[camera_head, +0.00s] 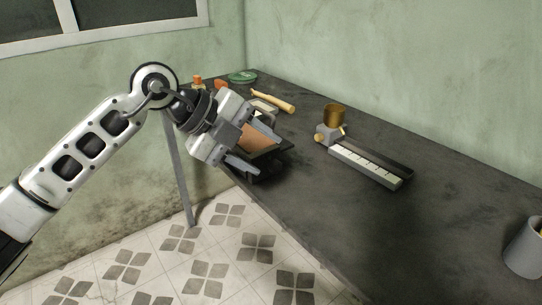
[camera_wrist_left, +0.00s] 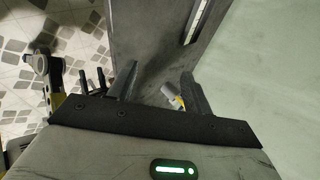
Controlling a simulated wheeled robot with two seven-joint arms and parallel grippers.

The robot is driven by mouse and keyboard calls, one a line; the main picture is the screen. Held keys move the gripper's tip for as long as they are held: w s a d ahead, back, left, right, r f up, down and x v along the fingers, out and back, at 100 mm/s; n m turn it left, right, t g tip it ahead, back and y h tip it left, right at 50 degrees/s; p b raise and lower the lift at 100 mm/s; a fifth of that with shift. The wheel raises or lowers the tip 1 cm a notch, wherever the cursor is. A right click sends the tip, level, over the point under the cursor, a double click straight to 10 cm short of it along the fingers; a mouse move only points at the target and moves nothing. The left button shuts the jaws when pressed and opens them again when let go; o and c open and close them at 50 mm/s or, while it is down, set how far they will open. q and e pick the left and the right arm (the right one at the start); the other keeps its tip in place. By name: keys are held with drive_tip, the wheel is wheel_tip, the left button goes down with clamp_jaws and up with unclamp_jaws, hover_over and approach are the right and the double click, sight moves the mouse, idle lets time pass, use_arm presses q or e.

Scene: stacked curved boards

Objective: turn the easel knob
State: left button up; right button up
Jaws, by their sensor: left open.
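The easel (camera_head: 262,138) appears as a small dark frame with a brown panel, near the left edge of the dark table. My left gripper (camera_head: 257,148) is open beside and partly over it, with its fingers pointing right and a little down. The gripper hides part of the easel, and I cannot make out the knob. In the left wrist view the two dark fingers (camera_wrist_left: 158,85) stand apart. A grey and yellow thing (camera_wrist_left: 172,95) shows between them, seemingly farther off. My right gripper is not clearly seen; dark prongs at the left of that view may belong to it.
The dark table (camera_head: 320,235) holds a long tray of pale blocks (camera_head: 368,164), a brass cup (camera_head: 333,114), a tan handled tool (camera_head: 273,101) and a green round item (camera_head: 242,76). A grey cup (camera_head: 525,248) stands at the right. The table's front middle is clear.

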use_arm(q)
drive_tip(key=w+a+r+n+t+y, duration=0.1)
drive_tip(key=w+a+r+t+y, duration=0.1)
drive_tip(key=w+a+y, duration=0.15)
approach(272, 164)
drive_tip(key=shift+n, duration=0.3)
drive_tip(key=x, duration=0.8)
drive_tip(key=shift+d+f+p, duration=0.2)
drive_tip(key=shift+f+p, duration=0.05)
drive_tip(key=shift+p, duration=0.1)
drive_tip(key=shift+w+d+f, duration=0.2)
drive_tip(key=shift+f, duration=0.15)
use_arm(e)
drive_tip(key=shift+w+r, duration=0.1)
drive_tip(key=shift+w, duration=0.4)
use_arm(q)
drive_tip(key=c, duration=1)
use_arm(e)
drive_tip(key=shift+s, duration=0.1)
use_arm(q)
drive_tip(key=shift+o, duration=0.2)
drive_tip(key=shift+h, duration=0.25)
